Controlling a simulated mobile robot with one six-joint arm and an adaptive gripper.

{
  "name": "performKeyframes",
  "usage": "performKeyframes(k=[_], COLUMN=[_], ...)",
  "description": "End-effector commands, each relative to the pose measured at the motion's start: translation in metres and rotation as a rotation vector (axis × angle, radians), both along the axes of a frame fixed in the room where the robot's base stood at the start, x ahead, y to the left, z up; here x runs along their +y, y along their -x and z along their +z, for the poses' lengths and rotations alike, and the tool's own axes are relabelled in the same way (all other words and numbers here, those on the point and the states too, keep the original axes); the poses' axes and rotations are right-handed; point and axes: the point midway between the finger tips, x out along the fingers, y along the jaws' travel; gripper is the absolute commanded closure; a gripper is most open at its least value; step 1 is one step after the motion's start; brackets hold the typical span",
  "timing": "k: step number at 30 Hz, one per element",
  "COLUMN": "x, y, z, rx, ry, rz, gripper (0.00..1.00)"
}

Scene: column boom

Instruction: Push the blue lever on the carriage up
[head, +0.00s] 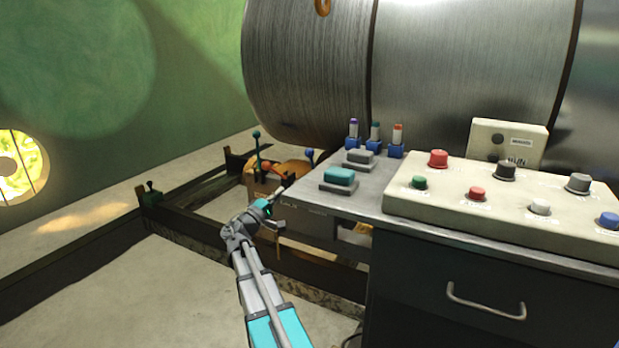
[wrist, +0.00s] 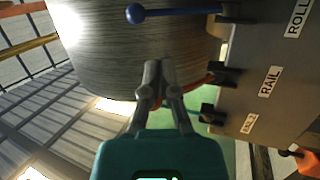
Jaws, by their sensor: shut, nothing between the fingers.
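The blue lever, a dark blue rod with a round knob, shows in the wrist view (wrist: 170,13) along the top edge, reaching left from the carriage panel near the label ROLL. In the head view its blue knob (head: 309,154) shows above the carriage (head: 258,184), beyond the grey bench. My gripper (head: 279,192) is in front of the carriage, below and left of that knob. In the wrist view my gripper's fingertips (wrist: 158,70) are together and empty. They appear apart from the blue lever, below its knob in the picture.
A red lever (wrist: 193,80) labelled RAIL and a green lever (wrist: 204,107) sit beside the blue one; my fingers partly cover the red one. The bench (head: 345,197) with buttons stands close at my gripper's right. A large metal roll (head: 300,70) looms behind. Rails (head: 190,232) cross the floor.

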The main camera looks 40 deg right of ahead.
Motion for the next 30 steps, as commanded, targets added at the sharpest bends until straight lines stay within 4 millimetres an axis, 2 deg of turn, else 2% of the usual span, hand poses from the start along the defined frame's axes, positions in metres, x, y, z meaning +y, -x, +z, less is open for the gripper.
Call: performKeyframes(k=[17, 23, 30], x=[0.002, -0.011, -0.040], y=[0.009, 0.008, 0.004], z=[0.003, 0.008, 0.020], rx=[-0.010, -0.011, -0.010], ry=[0.023, 0.024, 0.023], rz=[0.001, -0.001, -0.003], gripper=[1.00, 1.00, 1.00])
